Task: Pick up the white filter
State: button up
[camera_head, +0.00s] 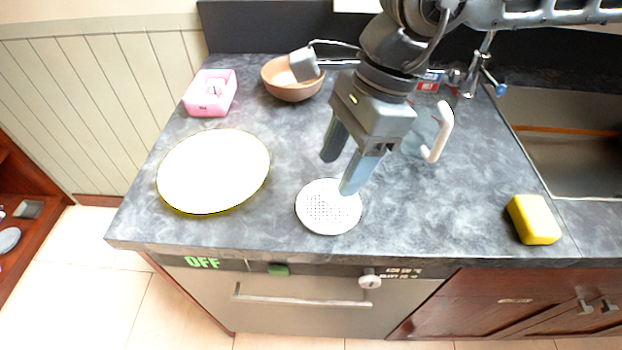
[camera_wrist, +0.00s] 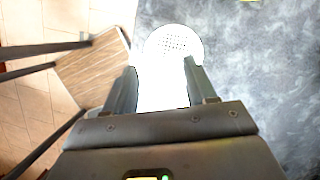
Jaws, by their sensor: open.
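The white filter (camera_head: 324,212) is a round disc with small holes, lying flat on the grey counter near its front edge. My gripper (camera_head: 338,175) points down over the counter, open and empty. In the head view one fingertip overlaps the filter's upper right edge; I cannot tell whether it touches. In the wrist view the filter (camera_wrist: 173,43) shows just beyond the fingertips of my gripper (camera_wrist: 161,66), and a bright white area, likely the plate (camera_wrist: 162,92), shows between the fingers.
A large white plate (camera_head: 213,170) lies left of the filter. A pink container (camera_head: 210,94) and a brown bowl (camera_head: 291,84) stand farther back. A yellow sponge (camera_head: 535,219) lies at right, near the sink (camera_head: 575,150). The counter between filter and sponge is clear.

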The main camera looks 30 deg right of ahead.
aim_at(330, 194)
jog(key=shift+w+f+p, duration=0.3)
jog(key=shift+f+p, duration=0.1)
jog(key=shift+f, duration=0.9)
jog(key=shift+w+f+p, duration=0.25)
jog(key=shift+f+p, duration=0.15)
jog(key=shift+f, duration=0.95)
jog(key=shift+w+f+p, duration=0.3)
jog(key=shift+f+p, duration=0.1)
jog(key=shift+f, duration=0.9)
jog(key=shift+c, duration=0.4)
grip_shut()
